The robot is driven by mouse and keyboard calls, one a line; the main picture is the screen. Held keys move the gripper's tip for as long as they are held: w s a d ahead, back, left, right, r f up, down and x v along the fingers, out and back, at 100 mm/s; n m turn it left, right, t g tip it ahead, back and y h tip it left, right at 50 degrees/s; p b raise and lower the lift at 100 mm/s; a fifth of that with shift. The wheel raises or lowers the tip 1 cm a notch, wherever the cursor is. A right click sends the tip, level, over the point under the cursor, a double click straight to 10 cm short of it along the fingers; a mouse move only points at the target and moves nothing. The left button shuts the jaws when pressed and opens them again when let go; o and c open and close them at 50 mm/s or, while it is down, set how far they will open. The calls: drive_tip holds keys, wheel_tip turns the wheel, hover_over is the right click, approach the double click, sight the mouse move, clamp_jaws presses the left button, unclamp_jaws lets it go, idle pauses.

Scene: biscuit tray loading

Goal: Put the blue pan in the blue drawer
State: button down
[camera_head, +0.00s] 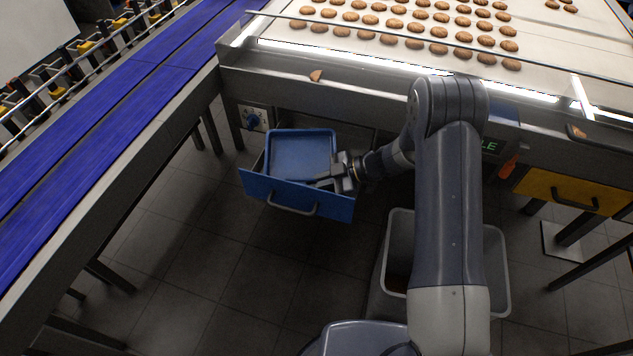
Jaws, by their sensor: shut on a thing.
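The blue pan (300,152) is a shallow rectangular tray inside the open blue drawer (278,194), seen in the head view. My gripper (326,182) is at the pan's near right edge, just over the drawer's right side, and is shut on the pan. The fingertips are small and partly dark, and I cannot tell whether the pan touches the drawer floor.
A conveyor of biscuits (400,22) runs above the drawer. A yellow drawer (570,192) is shut at the right. A grey bin (399,232) stands on the floor behind my arm. A blue belt (100,105) runs along the left. Floor in front of the blue drawer is clear.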

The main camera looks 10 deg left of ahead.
drive_tip(key=shift+f, duration=0.15)
drive_tip(key=c, duration=1.5)
unclamp_jaws()
drive_tip(key=shift+c, duration=0.2)
drive_tip(key=shift+f+b, duration=0.2)
drive_tip(key=shift+b, duration=0.1)
drive_tip(key=v, duration=1.1)
drive_tip(key=shift+w+d+f, duration=0.1)
drive_tip(key=shift+w+f, duration=0.05)
drive_tip(key=shift+f, duration=0.2)
